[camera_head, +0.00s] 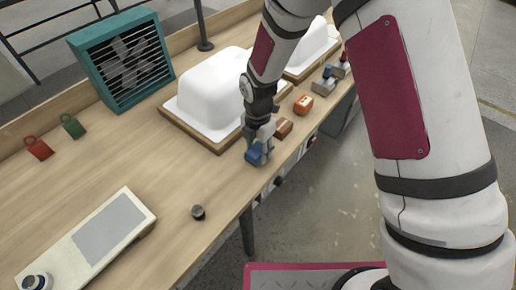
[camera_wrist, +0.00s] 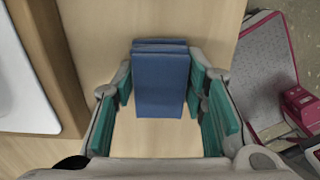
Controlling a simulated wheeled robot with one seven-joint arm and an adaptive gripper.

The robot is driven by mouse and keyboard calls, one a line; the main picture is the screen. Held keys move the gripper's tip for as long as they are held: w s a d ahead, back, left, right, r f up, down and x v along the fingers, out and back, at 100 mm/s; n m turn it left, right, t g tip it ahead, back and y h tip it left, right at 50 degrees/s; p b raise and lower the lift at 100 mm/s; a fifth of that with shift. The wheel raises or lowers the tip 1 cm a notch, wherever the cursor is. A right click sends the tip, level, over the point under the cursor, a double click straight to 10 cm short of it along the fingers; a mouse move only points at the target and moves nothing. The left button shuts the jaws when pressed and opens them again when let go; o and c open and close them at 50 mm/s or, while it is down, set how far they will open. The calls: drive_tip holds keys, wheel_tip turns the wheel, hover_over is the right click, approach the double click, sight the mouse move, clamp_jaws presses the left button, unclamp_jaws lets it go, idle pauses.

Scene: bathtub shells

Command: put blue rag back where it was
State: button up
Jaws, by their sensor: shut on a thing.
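The blue rag (camera_head: 253,155) is a small folded block near the front edge of the wooden bench (camera_head: 160,180). My gripper (camera_head: 261,147) points down and is shut on it. In the wrist view the rag (camera_wrist: 160,85) sits between the teal finger pads, its folded layers showing at the top. I cannot tell whether the rag touches the bench or hangs just above it.
A white tub shell (camera_head: 210,90) on a wooden board is just behind my gripper. A brown block (camera_head: 284,128) and an orange block (camera_head: 303,104) lie to the right. A dark knob (camera_head: 198,212) and a flat panel device (camera_head: 100,235) are at left. Bench between is clear.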

sight(258, 149)
drive_tip(key=o, duration=1.2)
drive_tip(key=shift+f, duration=0.15)
wheel_tip(258, 149, up, 12)
drive_tip(key=shift+r, duration=0.2)
drive_tip(key=shift+r, duration=0.1)
drive_tip(key=s+d+r+m+t, duration=0.1)
drive_tip(key=s+d+r+m, duration=0.3)
drive_tip(key=d+r+m, duration=0.3)
drive_tip(key=s+d+r+m+t, duration=0.1)
drive_tip(key=s+d+r+m, duration=0.3)
drive_tip(key=d+r+m, duration=0.4)
drive_tip(key=s+d+r+m+t, duration=0.1)
drive_tip(key=s+d+r+m, duration=0.1)
drive_tip(key=s+m, duration=0.4)
drive_tip(key=s+d+r+m+t, duration=0.1)
drive_tip(key=s+d+r+m, duration=0.2)
drive_tip(key=s+m, duration=0.4)
drive_tip(key=shift+s+r, duration=0.4)
drive_tip(key=shift+s, duration=0.5)
